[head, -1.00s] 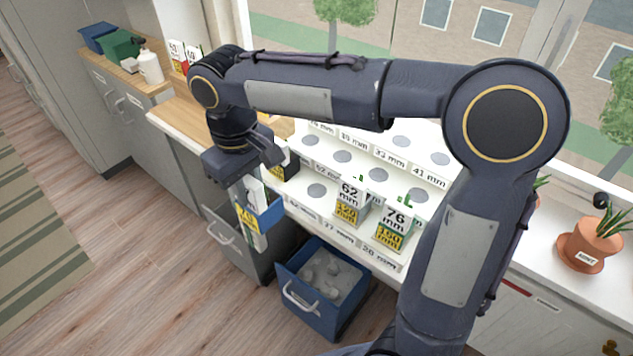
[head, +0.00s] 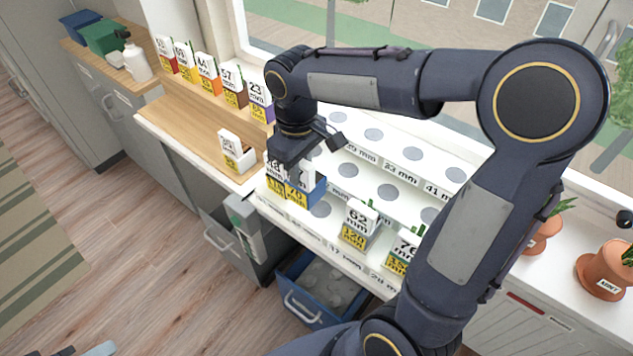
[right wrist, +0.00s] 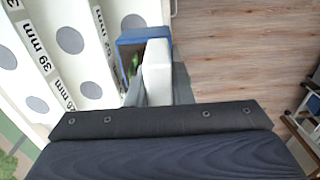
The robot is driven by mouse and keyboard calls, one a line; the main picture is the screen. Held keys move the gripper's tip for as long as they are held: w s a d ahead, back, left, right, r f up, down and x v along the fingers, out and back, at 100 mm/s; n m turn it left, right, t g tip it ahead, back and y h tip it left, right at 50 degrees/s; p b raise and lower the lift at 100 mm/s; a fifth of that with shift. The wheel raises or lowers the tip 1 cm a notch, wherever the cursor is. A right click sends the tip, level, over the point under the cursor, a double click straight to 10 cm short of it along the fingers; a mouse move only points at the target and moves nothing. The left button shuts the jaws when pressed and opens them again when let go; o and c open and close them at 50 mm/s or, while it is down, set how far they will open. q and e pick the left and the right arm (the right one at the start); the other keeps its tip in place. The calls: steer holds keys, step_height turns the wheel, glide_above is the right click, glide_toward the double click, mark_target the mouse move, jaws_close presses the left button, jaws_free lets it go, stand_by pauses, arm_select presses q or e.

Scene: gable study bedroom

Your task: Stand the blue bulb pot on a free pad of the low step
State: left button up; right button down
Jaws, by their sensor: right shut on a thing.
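The blue bulb pot (head: 318,188) is held in my right gripper (head: 303,160), over the left end of the low step (head: 338,243) in the head view. Its white and yellow label faces the front. The right wrist view shows the blue pot (right wrist: 140,38) with green shoots inside and a pale block across its near side. My fingers are mostly hidden there. I cannot tell whether the pot's base touches the step. A bare grey pad (head: 320,209) shows just right of the pot. Pots labelled 62 mm (head: 359,222) and 76 mm (head: 402,252) stand farther right on this step.
Another labelled pot (head: 272,174) stands close left of the held pot, partly hidden. Higher steps have bare pads (head: 388,192).

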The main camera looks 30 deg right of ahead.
mark_target(317, 177)
steer(key=d+f, duration=0.1)
steer(key=f, duration=0.1)
steer(key=d+f, duration=0.1)
steer(key=d, duration=0.1)
steer(key=shift+f, duration=0.35)
steer(key=f, duration=0.3)
steer(key=shift+d+f, duration=0.15)
steer(key=shift+d, duration=0.2)
steer(key=shift+f, duration=0.3)
steer(key=shift+f, duration=0.15)
steer(key=c, duration=1.3)
jaws_free()
